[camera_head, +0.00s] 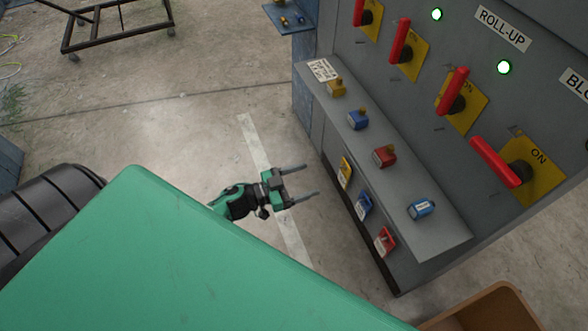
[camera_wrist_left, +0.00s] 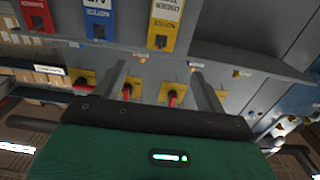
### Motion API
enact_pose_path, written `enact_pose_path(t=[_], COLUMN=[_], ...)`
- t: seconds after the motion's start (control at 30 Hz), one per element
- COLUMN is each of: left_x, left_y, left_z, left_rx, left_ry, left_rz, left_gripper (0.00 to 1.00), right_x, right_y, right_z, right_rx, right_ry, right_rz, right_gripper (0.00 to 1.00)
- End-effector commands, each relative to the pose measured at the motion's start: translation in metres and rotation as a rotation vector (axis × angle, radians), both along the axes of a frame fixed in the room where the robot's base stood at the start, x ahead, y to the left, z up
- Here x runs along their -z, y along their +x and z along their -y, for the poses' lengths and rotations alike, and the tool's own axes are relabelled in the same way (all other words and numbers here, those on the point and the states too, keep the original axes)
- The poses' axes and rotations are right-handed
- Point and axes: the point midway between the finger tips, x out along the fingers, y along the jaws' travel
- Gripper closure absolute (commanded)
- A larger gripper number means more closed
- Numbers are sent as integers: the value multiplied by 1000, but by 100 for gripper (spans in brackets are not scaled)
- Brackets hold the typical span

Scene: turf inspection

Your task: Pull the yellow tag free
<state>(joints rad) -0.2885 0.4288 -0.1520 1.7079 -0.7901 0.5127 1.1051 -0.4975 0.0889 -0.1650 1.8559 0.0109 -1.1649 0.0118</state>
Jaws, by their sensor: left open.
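The yellow tag (camera_head: 345,172) hangs on the front of the grey panel's ledge, the farthest of three hanging tags in the head view. It also shows upside down at the top of the left wrist view (camera_wrist_left: 165,24), with a white label. My left gripper (camera_head: 311,180) is open and empty, with its fingers pointing right toward the tag and a gap between them. In the wrist view the tag stands beyond the fingers, between their lines. My right gripper is not in view.
A blue tag (camera_head: 363,206) and a red tag (camera_head: 384,241) hang beside the yellow one. Several small locks, including a red one (camera_head: 384,156), stand on the ledge (camera_head: 440,240). Red-handled switches (camera_head: 495,162) line the panel above. A brown box (camera_head: 480,308) stands at lower right.

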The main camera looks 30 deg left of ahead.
Motion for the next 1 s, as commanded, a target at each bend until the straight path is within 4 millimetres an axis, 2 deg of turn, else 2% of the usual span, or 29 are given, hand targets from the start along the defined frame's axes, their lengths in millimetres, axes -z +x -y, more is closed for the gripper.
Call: enact_pose_path(t=[0.3,0.5,0.7,1.0], left_x=[-1,0,0,1], left_y=[51,75,86,87], left_z=[39,58,66,67], left_rx=[-3,-2,-3,-3], left_ry=[-2,-1,-2,0], left_rz=[1,0,-1,-1], left_gripper=[27,27,27,27], right_x=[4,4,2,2], right_y=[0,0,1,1], right_z=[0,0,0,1], right_rx=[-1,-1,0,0], right_ry=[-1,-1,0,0], right_rz=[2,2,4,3], right_gripper=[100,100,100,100])
